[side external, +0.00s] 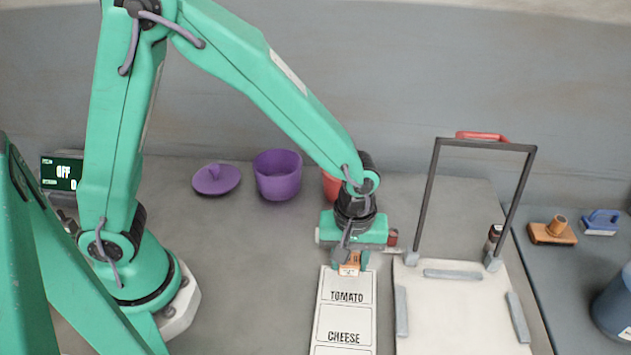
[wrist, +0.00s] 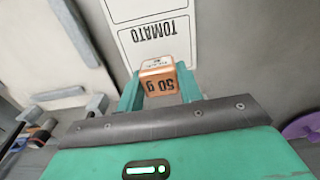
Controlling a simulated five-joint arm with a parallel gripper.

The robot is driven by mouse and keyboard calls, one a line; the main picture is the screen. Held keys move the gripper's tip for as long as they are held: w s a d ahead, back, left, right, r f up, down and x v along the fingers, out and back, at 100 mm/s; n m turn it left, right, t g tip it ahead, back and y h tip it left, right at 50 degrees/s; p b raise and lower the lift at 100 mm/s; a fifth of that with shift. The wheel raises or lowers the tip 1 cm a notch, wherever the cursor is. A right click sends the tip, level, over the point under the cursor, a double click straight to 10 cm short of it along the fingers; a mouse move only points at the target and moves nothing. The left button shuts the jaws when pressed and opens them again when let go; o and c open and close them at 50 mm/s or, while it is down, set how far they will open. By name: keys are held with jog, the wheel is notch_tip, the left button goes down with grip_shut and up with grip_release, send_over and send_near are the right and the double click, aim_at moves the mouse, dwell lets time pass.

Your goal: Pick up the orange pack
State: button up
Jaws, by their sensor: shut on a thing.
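The orange pack (side external: 349,269) is a small orange-brown block with a pale label. In the wrist view the pack (wrist: 158,80) shows "50 g" on the face towards the camera. My gripper (side external: 350,260) points down and is shut on it, one green finger against each side; the fingers also show in the wrist view (wrist: 159,90). The pack is at the top end of a white card (side external: 345,313) marked TOMATO and CHEESE. I cannot tell whether it touches the surface below.
A pale board (side external: 455,310) with grey edge blocks and an upright dark frame (side external: 427,195) stands close at the right. A purple pot (side external: 277,174) and purple lid (side external: 216,179) are behind. A red pot (side external: 331,186) is partly hidden by my arm. Brushes (side external: 552,232) lie far right.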

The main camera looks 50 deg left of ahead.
jog(key=s+d+r, duration=0.5)
jog(key=s+r, duration=0.3)
jog(key=s, duration=0.2)
jog(key=shift+d, duration=0.4)
